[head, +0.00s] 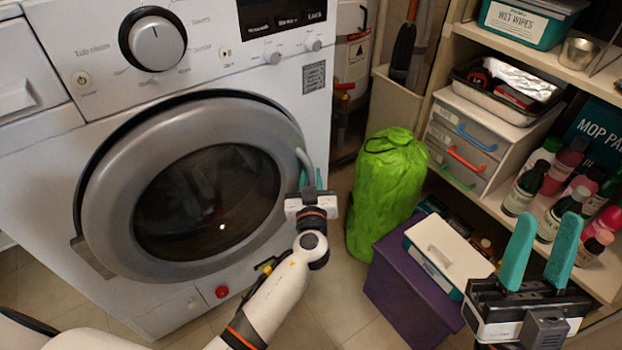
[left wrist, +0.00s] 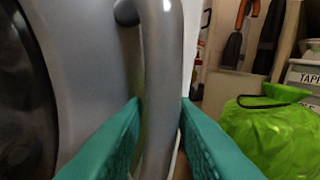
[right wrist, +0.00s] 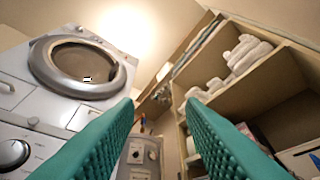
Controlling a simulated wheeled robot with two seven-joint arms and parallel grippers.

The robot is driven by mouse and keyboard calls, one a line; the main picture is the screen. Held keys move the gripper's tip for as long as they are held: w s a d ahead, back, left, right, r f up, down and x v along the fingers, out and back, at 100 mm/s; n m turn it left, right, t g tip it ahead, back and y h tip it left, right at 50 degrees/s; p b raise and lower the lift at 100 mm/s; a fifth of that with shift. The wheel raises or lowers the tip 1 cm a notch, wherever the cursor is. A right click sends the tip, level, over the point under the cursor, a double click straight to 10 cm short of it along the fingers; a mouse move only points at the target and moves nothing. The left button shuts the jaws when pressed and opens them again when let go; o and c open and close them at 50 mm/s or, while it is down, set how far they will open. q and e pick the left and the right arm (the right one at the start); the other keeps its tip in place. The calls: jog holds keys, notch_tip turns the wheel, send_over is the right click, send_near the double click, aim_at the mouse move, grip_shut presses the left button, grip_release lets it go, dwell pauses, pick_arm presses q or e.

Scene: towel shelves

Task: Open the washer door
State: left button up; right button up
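The washer door (head: 105,190) is a round grey ring with a dark glass window on the front of the white washer (head: 60,130). Its curved grey handle (head: 304,160) is on the right side of the ring. My left gripper (head: 312,180) is at this handle. In the left wrist view the handle (left wrist: 162,80) runs between the teal fingers, which sit close against both sides. A dark band shows along the door's upper rim; I cannot tell whether the door is ajar. My right gripper (head: 540,245) is open and empty, apart from the washer at the lower right.
A green bag (head: 385,190) stands right of the washer. A purple box (head: 405,290) with a white-lidded container (head: 447,255) is in front of it. Shelves (head: 540,60) with bottles and drawers line the right. Floor is free below the washer's right side.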

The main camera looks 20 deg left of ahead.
pick_arm(q)
grip_shut()
